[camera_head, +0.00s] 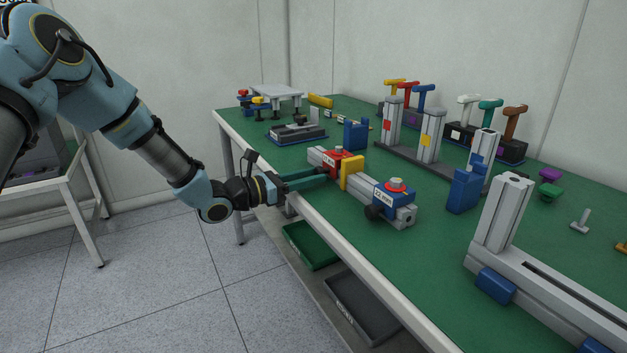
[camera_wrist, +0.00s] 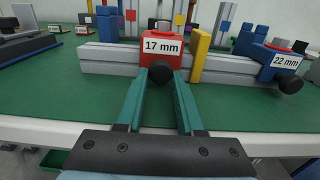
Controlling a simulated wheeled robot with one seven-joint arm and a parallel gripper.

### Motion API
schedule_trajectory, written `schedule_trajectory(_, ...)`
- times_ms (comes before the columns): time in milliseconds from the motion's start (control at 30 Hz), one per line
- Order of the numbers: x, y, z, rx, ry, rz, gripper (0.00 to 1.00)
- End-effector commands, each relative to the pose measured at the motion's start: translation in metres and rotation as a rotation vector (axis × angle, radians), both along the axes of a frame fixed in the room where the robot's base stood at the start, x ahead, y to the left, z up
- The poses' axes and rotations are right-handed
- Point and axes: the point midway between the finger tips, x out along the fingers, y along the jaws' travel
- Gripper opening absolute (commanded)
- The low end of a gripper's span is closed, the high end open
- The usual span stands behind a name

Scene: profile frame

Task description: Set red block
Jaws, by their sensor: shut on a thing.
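The red block (camera_head: 336,156) sits on a grey profile rail (camera_head: 361,184) on the green bench top. In the wrist view the red block (camera_wrist: 148,60) carries a white label reading 17 mm and a black knob (camera_wrist: 160,71) on its near face. My gripper (camera_head: 326,173) reaches in from the bench's front edge. In the wrist view its green fingers (camera_wrist: 160,80) are at the knob, one on each side, shut on it. The exact finger contact is small and hard to see. A yellow block (camera_wrist: 200,55) stands on the rail just right of the red block.
A blue block (camera_head: 392,196) labelled 22 mm, with its own black knob, sits at the rail's right end. Blue holders (camera_head: 355,135) and upright profiles (camera_head: 432,135) stand behind. The bench's front edge (camera_head: 343,246) runs below my gripper; green (camera_head: 309,245) and grey trays sit underneath.

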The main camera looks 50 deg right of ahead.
Motion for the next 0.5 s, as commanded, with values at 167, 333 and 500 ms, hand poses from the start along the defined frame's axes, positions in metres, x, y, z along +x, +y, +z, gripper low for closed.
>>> schedule_trajectory(167, 0.045, -0.017, 0.0, -0.006, -0.003, 0.006, 0.0)
schedule_trajectory(333, 0.071, -0.028, 0.001, -0.005, -0.002, 0.003, 0.0)
schedule_trajectory(500, 0.078, -0.03, 0.001, -0.002, -0.001, 0.004, 0.0)
